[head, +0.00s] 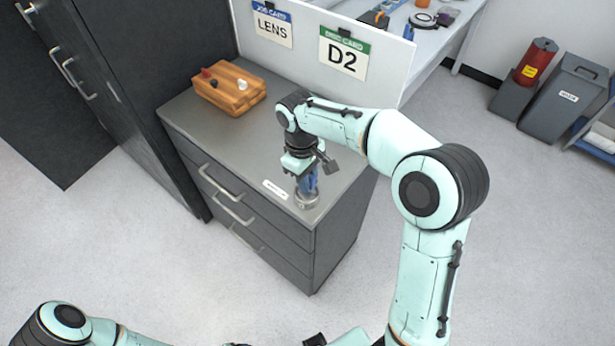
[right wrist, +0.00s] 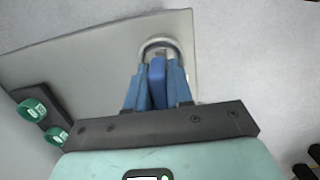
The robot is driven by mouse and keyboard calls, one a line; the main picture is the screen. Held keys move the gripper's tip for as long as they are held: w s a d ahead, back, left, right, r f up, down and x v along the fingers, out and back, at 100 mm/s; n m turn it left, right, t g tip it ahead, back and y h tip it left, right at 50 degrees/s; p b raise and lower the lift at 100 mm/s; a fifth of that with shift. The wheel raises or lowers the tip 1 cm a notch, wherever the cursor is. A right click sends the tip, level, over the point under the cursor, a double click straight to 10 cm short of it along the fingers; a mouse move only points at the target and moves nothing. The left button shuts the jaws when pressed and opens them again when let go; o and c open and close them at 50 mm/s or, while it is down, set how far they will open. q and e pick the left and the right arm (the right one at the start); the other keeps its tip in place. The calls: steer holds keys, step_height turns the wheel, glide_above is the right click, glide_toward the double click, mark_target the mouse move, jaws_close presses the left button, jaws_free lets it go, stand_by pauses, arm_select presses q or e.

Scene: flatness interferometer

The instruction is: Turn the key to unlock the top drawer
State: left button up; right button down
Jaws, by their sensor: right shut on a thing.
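The grey drawer cabinet (head: 322,250) stands in the middle of the head view, and its top drawer (head: 190,165) looks closed. A silver round lock (head: 308,201) sits at the near right corner of the cabinet top; its ring also shows in the right wrist view (right wrist: 160,42). My right gripper (head: 307,188) points down at the lock. In the right wrist view its blue fingers are shut on a darker blue key head (right wrist: 157,82) just at the ring. The key's shaft and its turn angle are hidden.
A wooden block (head: 230,90) with small red, black and white pieces stands at the cabinet top's back left. A white panel (head: 388,75) with LENS and D2 cards rises behind. A dark tall cabinet (head: 115,60) stands left. The front floor is clear.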

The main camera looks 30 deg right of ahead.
arm_select(q)
steer(key=shift+s+f+b, duration=0.5)
steer(key=shift+f+b, duration=0.1)
steer(key=shift+f, duration=0.1)
arm_select(e)
steer(key=shift+f, duration=1.3)
steer(key=m, duration=0.2)
steer(key=shift+r+m, duration=0.1)
steer(key=shift+m, duration=0.2)
arm_select(q)
steer(key=shift+w+r, duration=0.15)
steer(key=shift+r, duration=0.05)
arm_select(e)
steer(key=shift+m, duration=0.4)
arm_select(q)
steer(key=shift+w+r+p, duration=0.1)
steer(key=shift+r+p, duration=0.05)
steer(key=shift+p, duration=0.15)
arm_select(e)
steer(key=shift+m+y, duration=0.4)
steer(key=shift+m, duration=1.3)
